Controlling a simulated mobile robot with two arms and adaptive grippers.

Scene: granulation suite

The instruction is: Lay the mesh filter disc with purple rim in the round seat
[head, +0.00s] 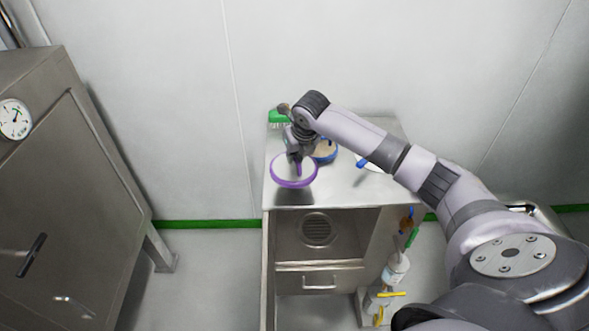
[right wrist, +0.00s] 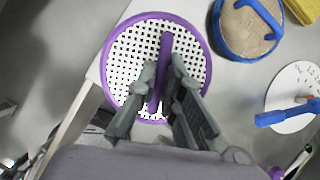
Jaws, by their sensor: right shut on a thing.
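The mesh filter disc with purple rim (head: 294,184) hangs over the front left of the steel cabinet top, with a dark shadow below it. In the right wrist view its white perforated mesh (right wrist: 130,52) and purple bar handle show. My right gripper (head: 294,157) is shut on that handle; its fingers (right wrist: 163,84) show on both sides of the bar. A round, ringed grey feature (head: 318,229) shows inside the open recess below the top; I cannot tell for sure whether it is the round seat. My left gripper is not in view.
Behind the held disc lies a blue-rimmed disc with tan mesh (right wrist: 245,32). A white disc with blue handle (right wrist: 292,98) lies to its right. A green brush (head: 279,117) is at the back left. A bottle (head: 396,268) and coloured tools are at the cabinet's right side.

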